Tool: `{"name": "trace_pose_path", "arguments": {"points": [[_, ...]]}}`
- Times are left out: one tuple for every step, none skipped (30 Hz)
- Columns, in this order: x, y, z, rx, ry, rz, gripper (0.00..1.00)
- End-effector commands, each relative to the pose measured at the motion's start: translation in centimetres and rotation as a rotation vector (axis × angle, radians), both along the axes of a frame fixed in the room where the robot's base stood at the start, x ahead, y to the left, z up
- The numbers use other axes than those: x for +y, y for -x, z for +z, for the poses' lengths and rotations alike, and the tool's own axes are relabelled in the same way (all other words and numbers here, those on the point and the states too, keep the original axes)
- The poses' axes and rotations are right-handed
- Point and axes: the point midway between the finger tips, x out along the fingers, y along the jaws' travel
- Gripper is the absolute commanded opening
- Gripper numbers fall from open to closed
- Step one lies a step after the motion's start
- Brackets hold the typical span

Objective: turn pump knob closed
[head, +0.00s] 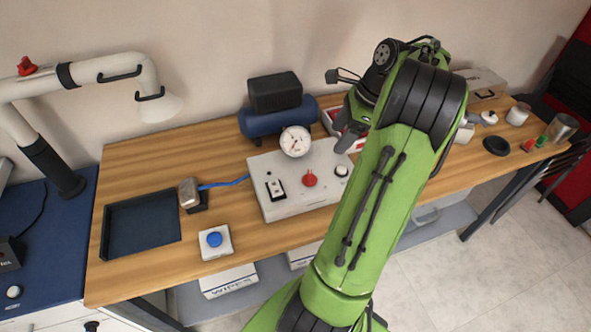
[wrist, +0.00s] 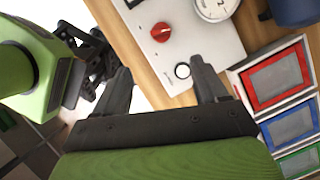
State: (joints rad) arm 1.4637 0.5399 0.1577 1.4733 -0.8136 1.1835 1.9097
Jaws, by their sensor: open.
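The white control panel (head: 277,205) lies on the wooden table and also shows at the top of the wrist view (wrist: 215,48). The red knob is fully visible in the wrist view (wrist: 161,32). My gripper (wrist: 161,70) is open with nothing between its fingers. The knob lies beyond the fingertips, apart from them. In the head view my gripper is at the panel's upper right, partly hidden by my arm.
A blue tank with a black top (head: 276,121) stands behind the panel. A dark tray (head: 142,225) and a blue button box (head: 215,241) stand to the left. Colored bins (wrist: 277,77) sit right of the panel in the wrist view. Bare wood lies left of the tank.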

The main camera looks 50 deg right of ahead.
Motion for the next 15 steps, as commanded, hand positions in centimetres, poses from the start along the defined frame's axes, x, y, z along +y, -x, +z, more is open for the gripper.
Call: {"name": "trace_pose_path", "arguments": {"points": [[0.1,-0.2,-0.7,0.001,-0.002,0.0,0.72],[0.3,-0.3,-1.2,0.002,-0.002,0.001,0.72],[0.5,-0.6,-2.0,0.002,-0.002,0.001,0.72],[0.7,-0.8,-2.7,0.001,-0.002,0.002,0.72],[0.8,-1.0,-3.4,0.003,-0.002,0.002,0.72],[1.1,-1.3,-4.5,0.002,-0.003,0.002,0.72],[1.3,-1.6,-5.2,0.002,-0.002,0.003,0.72],[1.5,-1.8,-6.0,0.002,-0.001,0.004,0.72],[1.7,-2.1,-6.9,0.002,-0.002,0.003,0.72],[1.9,-2.3,-7.6,0.002,-0.001,0.004,0.72],[2.1,-2.5,-8.3,0.002,-0.001,0.003,0.72],[2.3,-2.9,-9.2,0.002,-0.002,0.004,0.72],[2.5,-3.1,-9.9,0.001,-0.002,0.003,0.72],[2.7,-3.3,-10.6,0.003,-0.002,0.003,0.72],[2.9,-3.6,-11.4,0.001,-0.001,0.004,0.72]]}}
